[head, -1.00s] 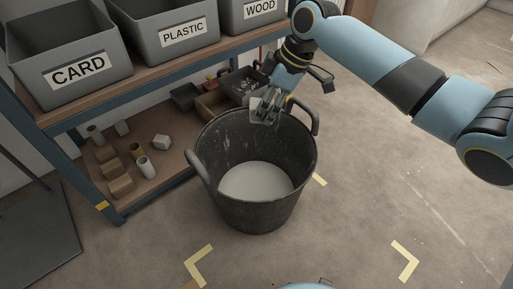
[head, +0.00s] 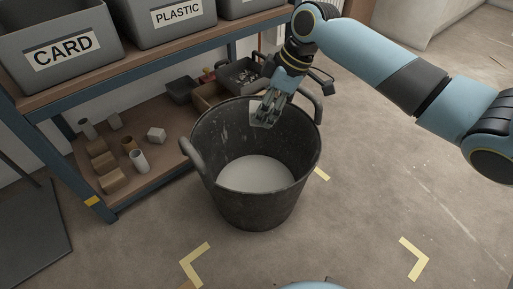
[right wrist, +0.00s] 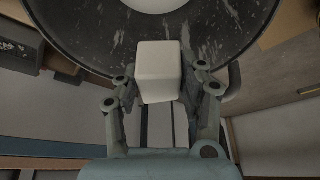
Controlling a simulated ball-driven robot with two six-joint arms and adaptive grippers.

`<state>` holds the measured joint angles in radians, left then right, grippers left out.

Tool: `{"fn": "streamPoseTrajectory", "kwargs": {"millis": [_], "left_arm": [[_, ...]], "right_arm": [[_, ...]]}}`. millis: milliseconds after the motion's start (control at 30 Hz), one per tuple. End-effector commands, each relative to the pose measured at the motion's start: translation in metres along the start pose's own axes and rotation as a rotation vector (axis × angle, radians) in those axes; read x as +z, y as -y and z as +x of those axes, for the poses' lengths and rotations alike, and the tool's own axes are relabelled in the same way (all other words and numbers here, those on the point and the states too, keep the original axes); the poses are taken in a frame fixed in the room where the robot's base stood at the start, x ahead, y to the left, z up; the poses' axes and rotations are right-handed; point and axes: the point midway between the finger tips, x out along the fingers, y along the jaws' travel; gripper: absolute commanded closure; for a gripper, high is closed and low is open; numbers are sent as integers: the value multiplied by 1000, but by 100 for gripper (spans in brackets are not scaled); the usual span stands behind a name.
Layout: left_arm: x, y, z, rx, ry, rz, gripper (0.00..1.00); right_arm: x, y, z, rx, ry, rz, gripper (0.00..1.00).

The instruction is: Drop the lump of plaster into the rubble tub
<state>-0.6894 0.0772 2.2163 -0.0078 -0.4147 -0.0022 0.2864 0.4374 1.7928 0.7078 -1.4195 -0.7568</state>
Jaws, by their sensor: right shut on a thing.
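The rubble tub (head: 262,208) is a dark, scuffed round bucket with two handles, standing on the floor with a pale bottom inside. My right gripper (head: 267,108) is over the far inner side of the tub, pointing down. It is shut on the lump of plaster (right wrist: 158,72), a whitish block that sits between the fingers in the right wrist view. There the tub's dark inner wall (right wrist: 215,35) shows behind the block. In the head view the lump is small and partly covered by the fingers. My left gripper is not in view.
Yellow corner marks (head: 195,265) lie on open floor.

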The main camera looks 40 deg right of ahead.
Motion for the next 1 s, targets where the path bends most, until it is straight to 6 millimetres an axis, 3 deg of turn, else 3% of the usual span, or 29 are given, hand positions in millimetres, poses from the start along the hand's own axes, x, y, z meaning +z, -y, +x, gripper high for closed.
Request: {"fn": "streamPoseTrajectory", "kwargs": {"millis": [167, 200, 400, 767, 1000], "left_arm": [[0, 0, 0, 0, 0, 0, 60], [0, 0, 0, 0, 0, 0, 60], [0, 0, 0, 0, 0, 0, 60], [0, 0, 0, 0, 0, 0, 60], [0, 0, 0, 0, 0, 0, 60]], "right_arm": [[-1, 0, -1, 1, -1, -1, 95], [0, 0, -1, 1, -1, -1, 57], [0, 0, 0, 1, -1, -1, 33], [0, -1, -8, 3, 0, -1, 33], [1, -2, -57, 6, 4, -7, 33]]}}
